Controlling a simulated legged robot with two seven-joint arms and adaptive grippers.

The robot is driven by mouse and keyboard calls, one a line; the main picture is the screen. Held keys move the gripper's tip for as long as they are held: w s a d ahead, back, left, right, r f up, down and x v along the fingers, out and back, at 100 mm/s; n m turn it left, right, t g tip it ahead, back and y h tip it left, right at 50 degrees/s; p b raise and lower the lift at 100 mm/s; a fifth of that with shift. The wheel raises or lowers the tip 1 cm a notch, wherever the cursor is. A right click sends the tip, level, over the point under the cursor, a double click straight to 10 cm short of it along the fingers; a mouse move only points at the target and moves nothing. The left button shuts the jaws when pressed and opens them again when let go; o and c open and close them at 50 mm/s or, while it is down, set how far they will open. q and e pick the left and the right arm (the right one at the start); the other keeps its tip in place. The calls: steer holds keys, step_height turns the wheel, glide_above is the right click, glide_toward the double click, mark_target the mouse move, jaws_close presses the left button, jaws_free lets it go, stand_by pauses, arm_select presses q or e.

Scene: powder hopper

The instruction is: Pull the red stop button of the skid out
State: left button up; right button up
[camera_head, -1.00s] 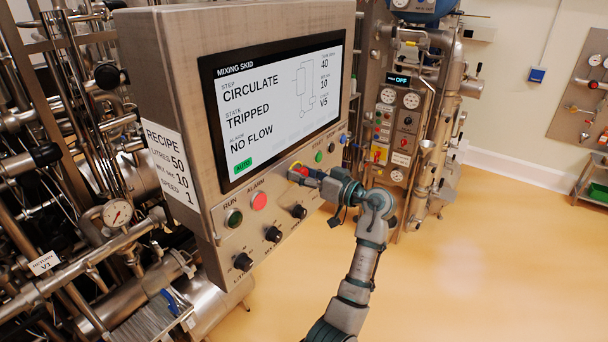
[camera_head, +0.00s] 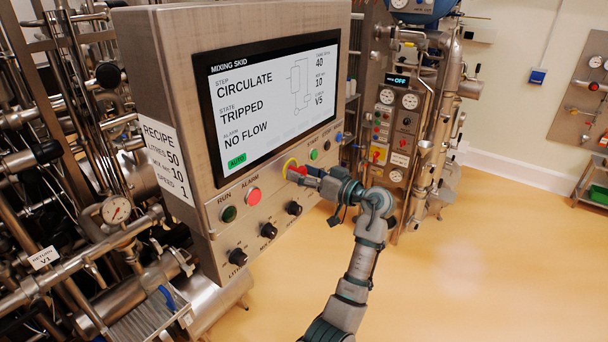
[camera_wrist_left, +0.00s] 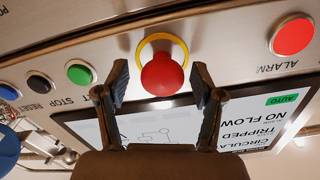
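The red stop button (camera_head: 298,169) sits on a yellow ring (camera_head: 289,165) at the lower edge of the skid's panel, below the screen. In the left wrist view the red button (camera_wrist_left: 162,75) stands out from its yellow ring (camera_wrist_left: 163,42). My left gripper (camera_head: 311,175) is at the button in the head view. In the left wrist view the left gripper (camera_wrist_left: 160,88) is open, with one finger on each side of the red knob. Gaps show between the fingers and the knob. My right gripper is in neither view.
The panel carries a red alarm button (camera_head: 253,195), a green run button (camera_head: 228,214) and several black knobs (camera_head: 268,230) nearby. The screen (camera_head: 270,100) reads TRIPPED, NO FLOW. Open floor (camera_head: 480,270) lies to the right.

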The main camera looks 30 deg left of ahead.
arm_select(q)
steer(key=shift+w+a+f, duration=0.1)
steer(key=d, duration=1.2)
steer(key=shift+s, duration=0.4)
